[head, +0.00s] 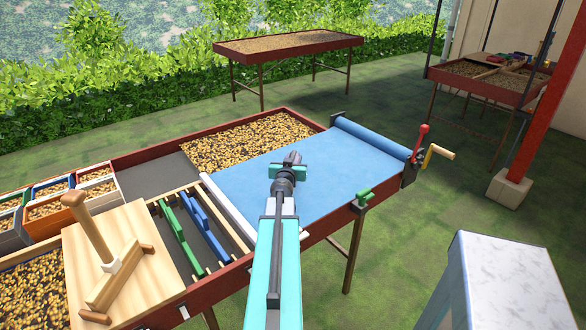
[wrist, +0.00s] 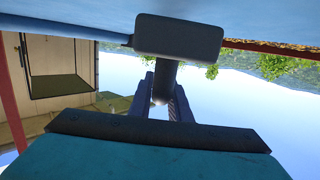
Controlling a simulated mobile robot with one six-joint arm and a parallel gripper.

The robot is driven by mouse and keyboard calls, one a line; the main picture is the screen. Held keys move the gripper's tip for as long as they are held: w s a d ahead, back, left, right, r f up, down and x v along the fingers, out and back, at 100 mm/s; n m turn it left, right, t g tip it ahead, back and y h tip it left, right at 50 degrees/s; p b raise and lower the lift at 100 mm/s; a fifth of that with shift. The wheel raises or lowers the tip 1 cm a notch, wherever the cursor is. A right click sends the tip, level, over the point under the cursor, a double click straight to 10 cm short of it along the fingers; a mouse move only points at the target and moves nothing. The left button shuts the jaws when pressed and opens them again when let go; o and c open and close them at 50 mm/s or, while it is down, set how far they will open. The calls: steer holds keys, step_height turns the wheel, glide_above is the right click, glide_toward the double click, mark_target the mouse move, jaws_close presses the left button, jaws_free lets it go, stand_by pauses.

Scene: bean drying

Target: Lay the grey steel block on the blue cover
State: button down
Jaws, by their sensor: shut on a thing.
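The grey steel block (wrist: 180,37) has a rounded, flat body and a stem. My gripper (wrist: 165,90) is shut on that stem in the wrist view, which is upside down. The blue cover (head: 330,165) lies over the right part of the drying table, and in the wrist view (wrist: 60,16) it fills the top. I cannot tell whether the block touches the cover. My gripper hides part of it.
A green clamp (head: 363,199) sits on the cover's near edge. A red lever (head: 422,136) and crank (head: 438,152) stand at its right end. Beans (head: 240,142) lie uncovered behind. A wooden rake (head: 100,240) and bean boxes (head: 45,210) are at left.

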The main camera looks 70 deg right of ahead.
steer(key=shift+f+b, duration=1.75)
steer(key=shift+f, duration=0.05)
